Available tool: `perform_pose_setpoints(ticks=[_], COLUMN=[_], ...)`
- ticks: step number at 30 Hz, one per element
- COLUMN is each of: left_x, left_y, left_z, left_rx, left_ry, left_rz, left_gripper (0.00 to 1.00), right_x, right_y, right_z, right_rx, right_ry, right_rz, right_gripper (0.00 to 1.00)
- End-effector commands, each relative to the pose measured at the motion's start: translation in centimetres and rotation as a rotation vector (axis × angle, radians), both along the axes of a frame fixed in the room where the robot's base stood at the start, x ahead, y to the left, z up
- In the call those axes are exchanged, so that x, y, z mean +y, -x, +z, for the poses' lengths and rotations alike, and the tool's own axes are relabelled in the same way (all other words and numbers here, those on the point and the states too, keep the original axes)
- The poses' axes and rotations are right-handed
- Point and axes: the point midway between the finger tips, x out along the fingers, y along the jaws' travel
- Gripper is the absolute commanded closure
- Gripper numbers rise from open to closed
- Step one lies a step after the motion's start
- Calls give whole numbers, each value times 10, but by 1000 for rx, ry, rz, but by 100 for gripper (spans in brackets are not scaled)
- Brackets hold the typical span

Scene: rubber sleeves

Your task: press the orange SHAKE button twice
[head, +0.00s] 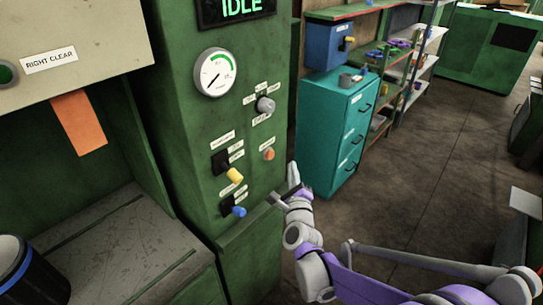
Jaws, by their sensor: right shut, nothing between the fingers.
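A small round orange button (269,154) sits on the green control panel (215,140), with a small label above it that is too small to read. My right gripper (278,198) reaches in from the lower right, in front of the panel's right edge. It is below the orange button and apart from it in the picture, shut and empty. My left gripper is not in view.
The panel also carries an IDLE display (240,10), a gauge (215,73), a grey knob (265,104), a yellow lever (235,176) and a blue lever (239,211). A teal cabinet (330,130) stands behind. Open floor (430,160) lies to the right.

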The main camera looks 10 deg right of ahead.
Motion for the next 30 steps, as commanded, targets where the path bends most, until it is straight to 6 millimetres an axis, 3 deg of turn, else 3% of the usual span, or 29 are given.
perform_pose_setpoints(ticks=[23, 26, 30], left_x=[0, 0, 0], left_y=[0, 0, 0], left_z=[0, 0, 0], left_rx=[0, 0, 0], left_ry=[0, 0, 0], left_rz=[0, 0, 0], left_gripper=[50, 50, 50], right_x=[0, 4, 20], right_y=[0, 5, 30], right_z=[0, 2, 1], right_rx=[2, 30, 157], right_ry=[4, 62, 335], right_rz=[1, 22, 124], right_gripper=[100, 100, 100])
